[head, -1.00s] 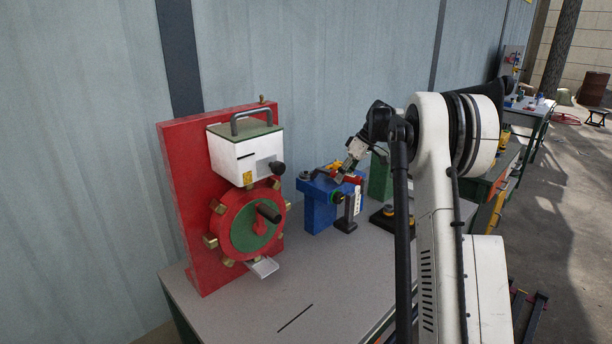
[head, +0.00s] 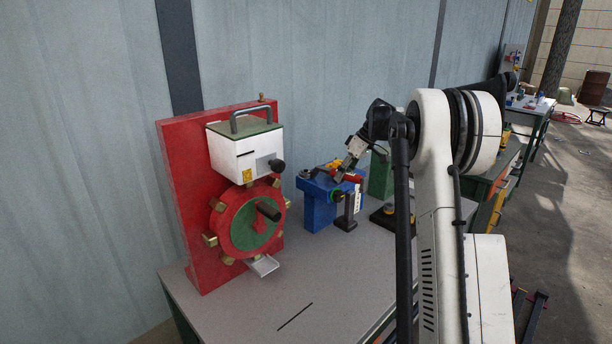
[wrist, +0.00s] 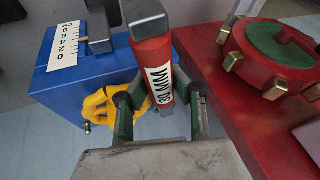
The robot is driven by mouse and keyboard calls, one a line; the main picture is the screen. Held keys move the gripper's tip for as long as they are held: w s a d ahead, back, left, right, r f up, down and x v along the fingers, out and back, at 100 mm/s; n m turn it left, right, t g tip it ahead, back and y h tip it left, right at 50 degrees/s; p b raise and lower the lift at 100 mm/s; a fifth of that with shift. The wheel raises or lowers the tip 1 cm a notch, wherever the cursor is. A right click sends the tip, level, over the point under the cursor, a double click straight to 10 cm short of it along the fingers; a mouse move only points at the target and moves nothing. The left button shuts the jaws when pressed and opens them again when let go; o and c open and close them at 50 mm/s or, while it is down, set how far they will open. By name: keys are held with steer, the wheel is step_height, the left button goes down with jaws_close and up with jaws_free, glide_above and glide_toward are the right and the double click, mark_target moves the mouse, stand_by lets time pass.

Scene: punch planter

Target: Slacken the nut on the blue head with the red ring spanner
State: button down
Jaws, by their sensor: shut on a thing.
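The red ring spanner (wrist: 152,72), labelled 30 MM, has its red handle between the green-padded fingers of my gripper (wrist: 160,108) in the wrist view. Its grey upper end reaches the top of that view. In the head view my gripper (head: 345,172) is over the blue head (head: 320,206), with the red of the spanner (head: 353,178) showing beside it. The blue head (wrist: 75,85) lies left of the spanner in the wrist view, with a white scale on it. I cannot clearly make out the nut or whether the ring is around it.
A yellow object (wrist: 100,108) lies close to my left finger. A red stand (head: 183,180) with a red and green wheel (head: 240,235) is left of the blue head. A green block (head: 380,175) stands behind to the right. The front of the bench (head: 250,305) is mostly clear.

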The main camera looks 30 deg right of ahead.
steer(key=shift+r+p, duration=0.75)
steer(key=shift+r, duration=0.85)
steer(key=shift+a, duration=0.1)
steer(key=shift+s+a+f, duration=0.1)
steer(key=shift+a, duration=0.1)
steer(key=s+a+m+t+h+b, duration=0.1)
steer(key=a+m+t+h+b, duration=0.1)
steer(key=a+m, duration=0.5)
steer(key=shift+a+m+h+b, duration=0.3)
steer(key=shift+a+m+b, duration=0.1)
steer(key=shift+a, duration=0.7)
steer(key=shift+s, duration=0.1)
